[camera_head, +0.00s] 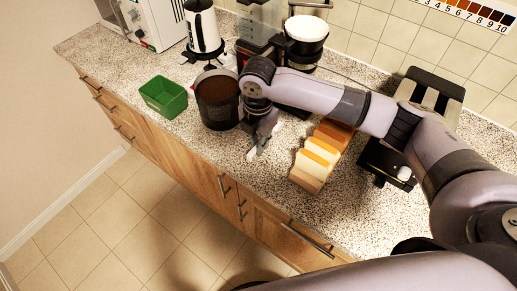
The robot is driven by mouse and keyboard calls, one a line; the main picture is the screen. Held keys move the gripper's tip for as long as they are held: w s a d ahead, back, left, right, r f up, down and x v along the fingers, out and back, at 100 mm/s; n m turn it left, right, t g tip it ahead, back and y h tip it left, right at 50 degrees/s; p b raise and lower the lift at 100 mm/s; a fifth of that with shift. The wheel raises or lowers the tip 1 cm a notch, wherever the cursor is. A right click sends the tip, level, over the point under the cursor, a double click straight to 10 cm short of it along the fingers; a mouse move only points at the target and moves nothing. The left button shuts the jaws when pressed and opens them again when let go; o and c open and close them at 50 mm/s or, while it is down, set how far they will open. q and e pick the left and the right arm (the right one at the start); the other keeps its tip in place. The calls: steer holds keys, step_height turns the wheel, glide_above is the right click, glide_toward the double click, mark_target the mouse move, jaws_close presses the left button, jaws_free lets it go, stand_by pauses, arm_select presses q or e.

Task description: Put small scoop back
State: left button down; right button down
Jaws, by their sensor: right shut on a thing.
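My right gripper (262,143) points down just above the counter, beside and to the right of a dark round container (219,103) with brown contents. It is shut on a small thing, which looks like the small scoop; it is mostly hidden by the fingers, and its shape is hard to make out. A pale patch shows at the fingertips. My left gripper is not in view.
A green box (164,96) stands left of the container. A kettle (203,28) and a coffee machine (262,32) stand behind. A rack of bread slices (312,163) and a toaster (429,95) are on the right. The front strip of the speckled counter (215,147) is clear.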

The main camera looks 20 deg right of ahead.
mark_target(258, 160)
step_height(258, 160, down, 4)
steer(key=shift+p, duration=0.4)
steer(key=shift+f, duration=0.5)
steer(key=c, duration=1.6)
jaws_free()
steer(key=shift+f, duration=0.15)
step_height(258, 160, up, 11)
steer(key=b, duration=0.3)
steer(key=shift+a, duration=0.1)
steer(key=shift+r, duration=0.7)
